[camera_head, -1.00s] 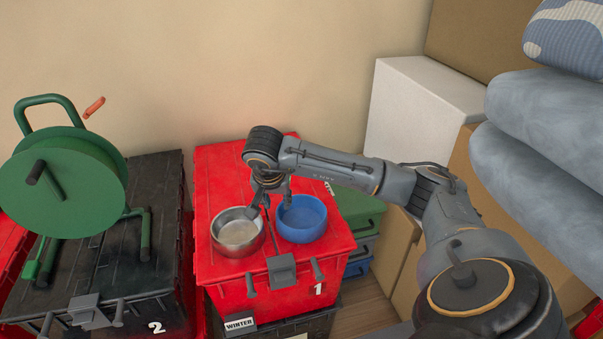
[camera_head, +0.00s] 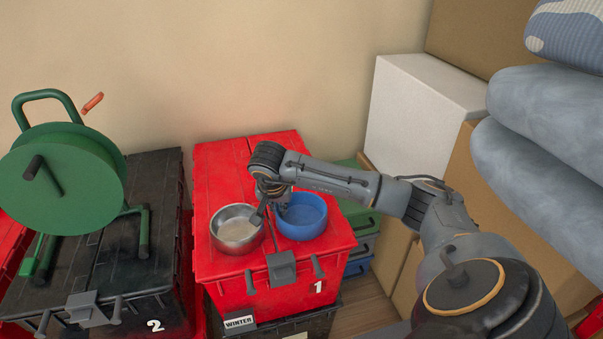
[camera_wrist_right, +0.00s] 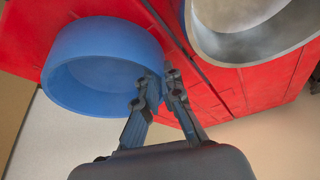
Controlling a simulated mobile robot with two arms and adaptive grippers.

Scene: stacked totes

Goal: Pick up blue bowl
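The blue bowl (camera_head: 304,224) sits upright on the red tote lid, on its right side. A metal bowl (camera_head: 236,232) stands just left of it. My right gripper (camera_head: 271,214) is down at the blue bowl's left wall, one finger over the bowl and the other in the gap between the bowls. In the right wrist view, the fingers (camera_wrist_right: 160,95) show at the edge of the blue bowl (camera_wrist_right: 90,62), with a narrow gap between them. They look open; contact with the wall cannot be made out. My left gripper is not in view.
The red tote (camera_head: 280,290) marked 1 carries both bowls. A black tote (camera_head: 110,270) with a green cable reel (camera_head: 65,180) stands at left. Boxes (camera_head: 415,115) and folded bedding (camera_head: 550,140) crowd the right. The metal bowl (camera_wrist_right: 250,30) is close to my fingers.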

